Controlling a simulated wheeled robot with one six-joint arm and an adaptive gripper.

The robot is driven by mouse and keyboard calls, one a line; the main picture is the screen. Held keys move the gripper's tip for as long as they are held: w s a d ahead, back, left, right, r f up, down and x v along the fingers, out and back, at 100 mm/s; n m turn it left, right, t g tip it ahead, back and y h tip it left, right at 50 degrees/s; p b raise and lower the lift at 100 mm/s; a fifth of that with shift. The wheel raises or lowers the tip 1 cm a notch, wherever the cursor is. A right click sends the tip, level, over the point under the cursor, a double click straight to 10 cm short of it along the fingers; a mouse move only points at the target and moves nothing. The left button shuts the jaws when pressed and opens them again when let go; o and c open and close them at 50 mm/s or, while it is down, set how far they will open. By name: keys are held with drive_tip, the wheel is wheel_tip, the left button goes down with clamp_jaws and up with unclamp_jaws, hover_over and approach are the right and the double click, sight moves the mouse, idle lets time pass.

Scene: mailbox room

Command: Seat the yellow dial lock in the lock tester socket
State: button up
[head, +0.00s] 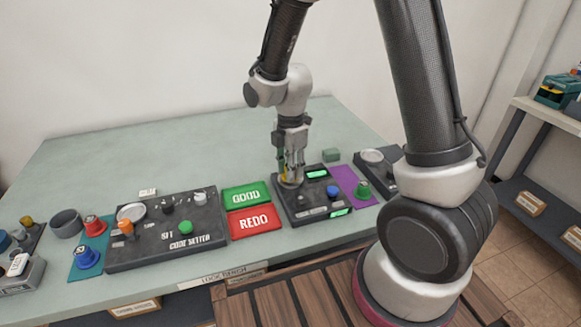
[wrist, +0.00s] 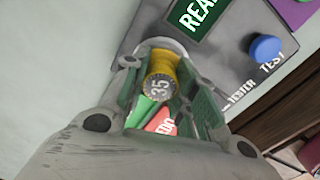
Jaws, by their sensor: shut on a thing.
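The yellow dial lock (wrist: 161,78), its round face marked 35, is between the fingers of my gripper (wrist: 165,98) in the wrist view. The gripper is shut on it. In the head view my gripper (head: 291,178) points down over the left part of the dark lock tester (head: 317,207). The far end of the lock is at the pale round socket (wrist: 174,43) of the tester. I cannot tell how deep it sits, as the lock and fingers hide most of the socket. The tester has a lit green READY display (wrist: 195,18) and a blue TEST button (wrist: 265,48).
Green GOOD (head: 246,195) and red REDO (head: 254,220) pads lie left of the tester. The code setter (head: 170,232) is further left. A green lock (head: 362,189) stands on a purple mat (head: 345,177) to the right.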

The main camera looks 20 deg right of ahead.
drive_tip(key=shift+f, duration=0.15)
drive_tip(key=shift+f, duration=0.4)
drive_tip(key=o, duration=1.1)
drive_tip(key=shift+o, duration=1.4)
drive_tip(key=shift+r, duration=0.1)
